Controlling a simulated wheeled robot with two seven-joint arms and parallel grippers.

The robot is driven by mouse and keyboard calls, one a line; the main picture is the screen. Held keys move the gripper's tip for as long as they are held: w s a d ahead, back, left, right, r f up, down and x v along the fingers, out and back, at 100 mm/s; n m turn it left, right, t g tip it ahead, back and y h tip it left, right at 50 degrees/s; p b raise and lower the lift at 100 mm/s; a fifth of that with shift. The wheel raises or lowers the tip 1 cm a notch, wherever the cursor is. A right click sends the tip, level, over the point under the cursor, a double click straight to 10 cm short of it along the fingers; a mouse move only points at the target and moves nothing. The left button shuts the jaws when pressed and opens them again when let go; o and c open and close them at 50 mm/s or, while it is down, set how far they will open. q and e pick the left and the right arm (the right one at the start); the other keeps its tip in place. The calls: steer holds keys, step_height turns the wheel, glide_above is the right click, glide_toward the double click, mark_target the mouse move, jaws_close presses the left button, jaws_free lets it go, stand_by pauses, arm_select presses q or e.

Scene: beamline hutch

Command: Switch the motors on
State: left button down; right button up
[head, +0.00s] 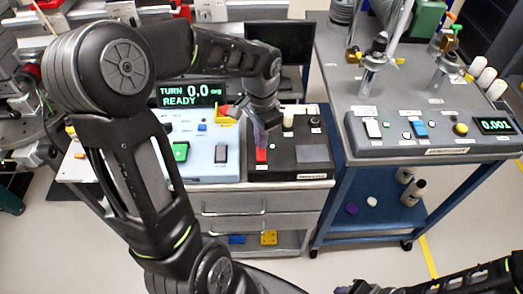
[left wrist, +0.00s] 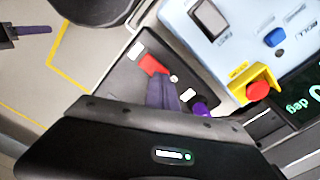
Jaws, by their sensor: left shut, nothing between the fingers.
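A red switch (head: 261,155) sits on the black control box (head: 285,173) on top of the drawer cabinet. It also shows in the left wrist view (left wrist: 152,64). My left gripper (head: 261,140) is shut and empty, with its purple fingertips just above or at the red switch. In the left wrist view the fingers (left wrist: 163,90) point at the switch and partly cover the box; I cannot tell whether they touch it. A display (head: 188,95) behind reads "TURN 0.0 deg READY". My right gripper (left wrist: 32,31) shows partly at the left wrist view's upper left; its opening is unclear.
A light blue box (head: 207,168) with a green switch (head: 180,151) and a red button on a yellow guard (left wrist: 258,89) stands beside the black box. A blue cart (head: 350,180) to the right carries a grey panel (head: 385,153) with a 0.001 readout. Floor in front is clear.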

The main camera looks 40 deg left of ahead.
arm_select(q)
steer(key=shift+r+p, duration=1.9)
steer(key=shift+r, duration=0.9)
